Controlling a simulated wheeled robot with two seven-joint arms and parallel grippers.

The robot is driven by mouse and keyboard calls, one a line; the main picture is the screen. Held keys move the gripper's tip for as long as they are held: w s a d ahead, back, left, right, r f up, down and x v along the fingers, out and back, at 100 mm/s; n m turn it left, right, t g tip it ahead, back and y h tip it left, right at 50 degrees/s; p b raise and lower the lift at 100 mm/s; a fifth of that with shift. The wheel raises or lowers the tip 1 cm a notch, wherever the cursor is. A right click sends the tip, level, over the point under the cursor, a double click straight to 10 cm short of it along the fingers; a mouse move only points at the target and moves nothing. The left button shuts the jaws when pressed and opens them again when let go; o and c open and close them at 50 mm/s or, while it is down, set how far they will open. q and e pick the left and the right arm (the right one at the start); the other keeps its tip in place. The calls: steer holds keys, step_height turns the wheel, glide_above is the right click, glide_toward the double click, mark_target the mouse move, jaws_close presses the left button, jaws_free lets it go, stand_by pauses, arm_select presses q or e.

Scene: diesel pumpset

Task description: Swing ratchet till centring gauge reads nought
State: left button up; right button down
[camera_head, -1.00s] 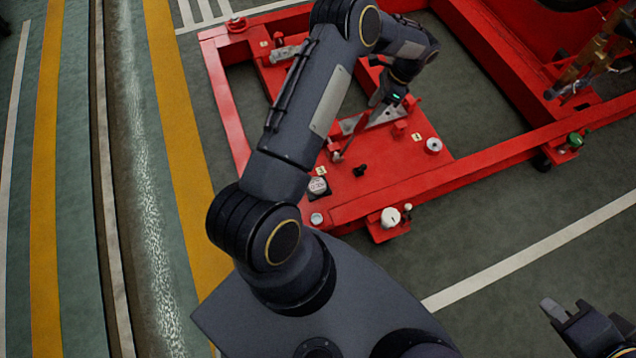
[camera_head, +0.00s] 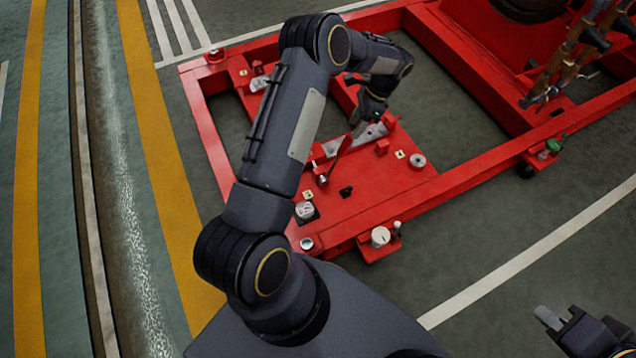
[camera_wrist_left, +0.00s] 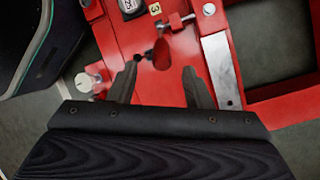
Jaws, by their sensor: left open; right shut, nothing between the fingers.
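My left gripper (camera_head: 360,128) is open above the red plate (camera_head: 372,190) of the pumpset frame. In the left wrist view its two fingers (camera_wrist_left: 158,70) stand apart, with a red upright part, seemingly the ratchet lever (camera_wrist_left: 162,52), near the gap between their tips. I cannot tell if they touch. In the head view the red lever (camera_head: 339,156) leans up from the plate just below the gripper. A round white-faced gauge (camera_head: 306,210) sits at the plate's near left corner; its reading is too small. It also shows in the wrist view (camera_wrist_left: 130,6). My right gripper (camera_head: 550,318) is shut and empty at lower right.
A silver bar (camera_head: 368,134) lies beside the lever. A black knob (camera_head: 346,191), a round silver fitting (camera_head: 418,161) and a white cap (camera_head: 380,236) stand nearby. Red frame beams surround the plate.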

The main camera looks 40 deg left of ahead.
arm_select(q)
steer(key=s+r+n+t+h, duration=0.15)
steer(key=s+r, duration=0.25)
steer(key=r, duration=0.5)
steer(key=s+r+n+t+h, duration=0.1)
steer(key=s+r+n+t, duration=0.2)
steer(key=r, duration=0.6)
steer(key=s+d+r+n+t+h, duration=0.1)
steer(key=s+d+r+n+t, duration=0.15)
steer(key=s, duration=0.65)
steer(key=s+d+r+n+t+h, duration=0.15)
steer(key=s+r+n, duration=0.25)
steer(key=s, duration=0.5)
steer(key=g+y, duration=0.5)
glide_above(345, 145)
steer(key=w, duration=0.1)
steer(key=shift+m+t, duration=0.25)
steer(key=shift+m, duration=0.15)
steer(key=f, duration=2.5)
steer(key=shift+d+f, duration=0.25)
steer(key=shift+d, duration=0.15)
steer(key=f, duration=0.2)
steer(key=a+f+b, duration=0.1)
steer(key=f, duration=0.2)
steer(key=f+b, duration=0.1)
steer(key=f, duration=0.2)
steer(key=shift+w+a+f, duration=0.1)
steer(key=shift+a, duration=0.05)
